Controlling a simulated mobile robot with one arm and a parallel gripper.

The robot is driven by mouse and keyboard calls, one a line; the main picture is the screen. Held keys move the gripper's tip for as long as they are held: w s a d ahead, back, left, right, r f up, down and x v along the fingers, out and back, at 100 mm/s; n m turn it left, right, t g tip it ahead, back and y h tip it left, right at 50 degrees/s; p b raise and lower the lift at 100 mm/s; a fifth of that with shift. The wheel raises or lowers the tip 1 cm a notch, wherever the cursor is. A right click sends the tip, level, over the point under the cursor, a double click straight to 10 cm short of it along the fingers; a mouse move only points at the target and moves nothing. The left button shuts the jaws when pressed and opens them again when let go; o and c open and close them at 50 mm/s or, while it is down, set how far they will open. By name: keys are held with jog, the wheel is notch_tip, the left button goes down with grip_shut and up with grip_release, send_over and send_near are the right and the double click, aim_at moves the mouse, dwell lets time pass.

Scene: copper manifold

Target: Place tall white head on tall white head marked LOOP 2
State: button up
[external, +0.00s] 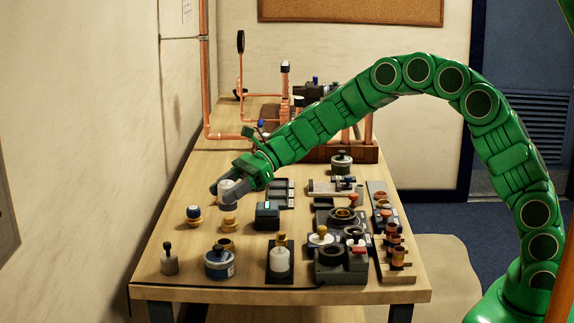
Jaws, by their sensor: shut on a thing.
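My gripper (226,190) is shut on a tall white head (229,214) over the left part of the wooden table. Its grey fingers hide the middle of the head; white shows above and below them, with a brass-coloured foot at the bottom. I cannot tell whether the foot touches the table. A white cylinder (281,261) with a brass-coloured top stands upright on a dark plate at the front middle. No LOOP 2 marking is legible, so I cannot tell which piece bears it.
Near the gripper are a small dark-topped brass piece (194,215) and a dark box (267,215). A blue-grey canister (219,263) and a grey bottle (169,260) stand at the front left. Fixtures crowd the right; copper pipes (285,90) rise behind. The table's left edge is mostly clear.

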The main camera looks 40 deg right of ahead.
jog(key=w+d+r+m+t+h, duration=0.15)
jog(key=w+d, duration=0.25)
jog(key=d, duration=0.7)
jog(key=w+d+r+m+t, duration=0.1)
jog(key=w+d+r+t, duration=0.15)
jog(key=d, duration=0.75)
jog(key=w+d+r+m+t, duration=0.1)
jog(key=w+d+r+m, duration=0.2)
jog(key=d, duration=0.8)
jog(key=shift+n, duration=0.65)
jog(key=shift+w+a+f, duration=0.2)
jog(key=shift+w+f, duration=1.5)
jog(key=shift+w, duration=0.8)
jog(key=shift+w+a+f, duration=0.2)
jog(key=shift+w+f, duration=1.5)
jog(key=shift+w, duration=0.8)
jog(key=shift+w+a+f, duration=0.2)
jog(key=shift+w+f, duration=1.5)
jog(key=shift+w, duration=0.8)
jog(key=shift+w+f, duration=0.1)
jog(key=shift+f, duration=1.5)
jog(key=shift+f, duration=0.1)
jog(key=o, duration=1.1)
